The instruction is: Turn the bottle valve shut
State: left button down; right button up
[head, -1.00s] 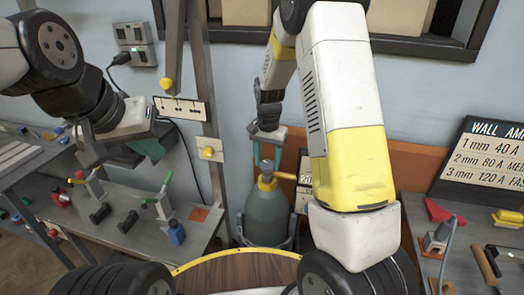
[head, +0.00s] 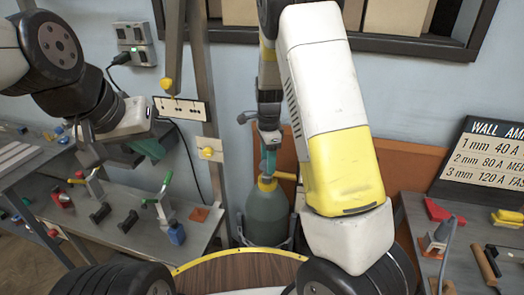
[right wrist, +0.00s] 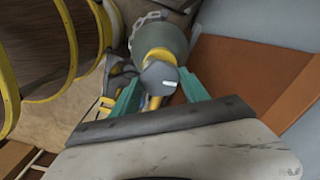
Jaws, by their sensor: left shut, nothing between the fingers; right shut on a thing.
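The grey-green gas bottle (head: 267,218) stands upright behind the round wooden top. Its yellow valve body (head: 267,183) sits on its neck, with a yellow outlet to the right. My right gripper (head: 268,165) points down over the bottle's top, its teal fingers at the valve. In the right wrist view, the fingers are shut on the grey faceted valve knob (right wrist: 160,77), which has a white mark on top. The bottle (right wrist: 160,38) shows behind it. My left gripper (head: 150,148) is shut and empty above the left bench, away from the bottle.
The left bench (head: 135,245) carries clamps with red and green handles. The right bench (head: 450,225) holds tools and a yellow block below a wall amps sign (head: 485,155). The wooden top (head: 240,272) is in front of the bottle. An orange panel (head: 415,170) is behind.

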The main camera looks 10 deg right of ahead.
jog(key=shift+m, duration=0.8)
jog(key=o, duration=1.4)
jog(key=shift+c, duration=0.2)
jog(key=shift+r, duration=0.1)
notch_tip(320, 180, up, 6)
jog(key=shift+r, duration=0.8)
